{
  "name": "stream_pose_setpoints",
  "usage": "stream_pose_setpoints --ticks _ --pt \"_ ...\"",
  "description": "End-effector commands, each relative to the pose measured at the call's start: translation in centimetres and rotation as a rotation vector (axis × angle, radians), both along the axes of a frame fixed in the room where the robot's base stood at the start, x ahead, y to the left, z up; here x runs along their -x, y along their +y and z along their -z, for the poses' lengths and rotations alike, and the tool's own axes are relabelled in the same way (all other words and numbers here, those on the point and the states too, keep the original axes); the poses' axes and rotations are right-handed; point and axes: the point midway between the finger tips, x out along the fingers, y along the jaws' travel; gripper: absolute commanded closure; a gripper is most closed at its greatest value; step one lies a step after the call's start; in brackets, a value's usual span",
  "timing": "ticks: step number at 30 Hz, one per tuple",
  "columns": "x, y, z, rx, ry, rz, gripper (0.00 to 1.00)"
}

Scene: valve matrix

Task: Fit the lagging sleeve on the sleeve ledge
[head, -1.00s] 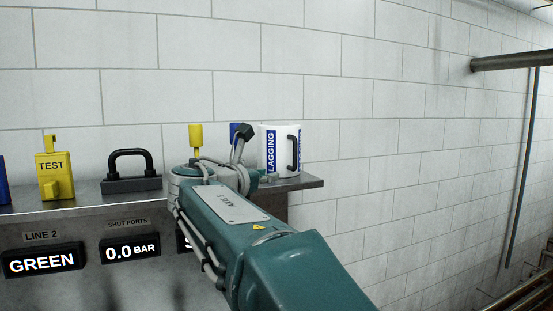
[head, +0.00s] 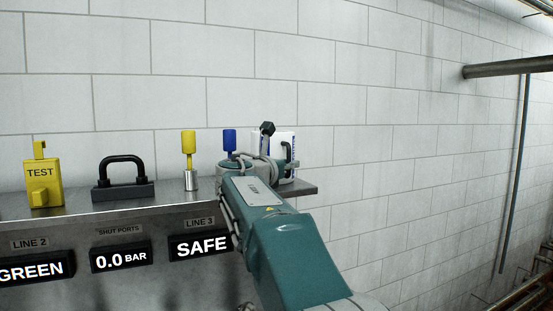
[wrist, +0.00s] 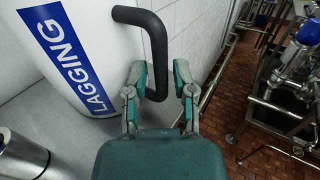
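The lagging sleeve (wrist: 75,45) is a white upright cylinder with a blue LAGGING label and a black handle (wrist: 156,50). It stands on the right end of the metal shelf. In the head view the sleeve (head: 284,139) is partly hidden behind my arm. My gripper (wrist: 160,75) is open, with one finger on each side of the handle's lower part. I cannot tell whether either finger touches it. My gripper is mostly hidden in the head view. I cannot make out which surface is the sleeve ledge.
On the shelf (head: 75,217) stand a yellow TEST block (head: 43,186), a black-handled block (head: 123,180), a yellow-topped metal post (head: 188,160) and a blue-topped piece (head: 229,141). A metal cylinder (wrist: 22,155) is close at lower left in the wrist view. Pipework (wrist: 298,65) stands right.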

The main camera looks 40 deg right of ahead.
Motion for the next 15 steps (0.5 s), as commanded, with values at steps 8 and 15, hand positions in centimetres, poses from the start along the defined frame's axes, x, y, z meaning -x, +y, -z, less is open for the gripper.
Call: stream_pose_setpoints --ticks 8,15 --pt "-0.25 -0.70 -0.03 0.001 0.000 -0.001 0.66" --pt "-0.25 -0.68 -0.02 0.000 0.000 -0.001 1.00"
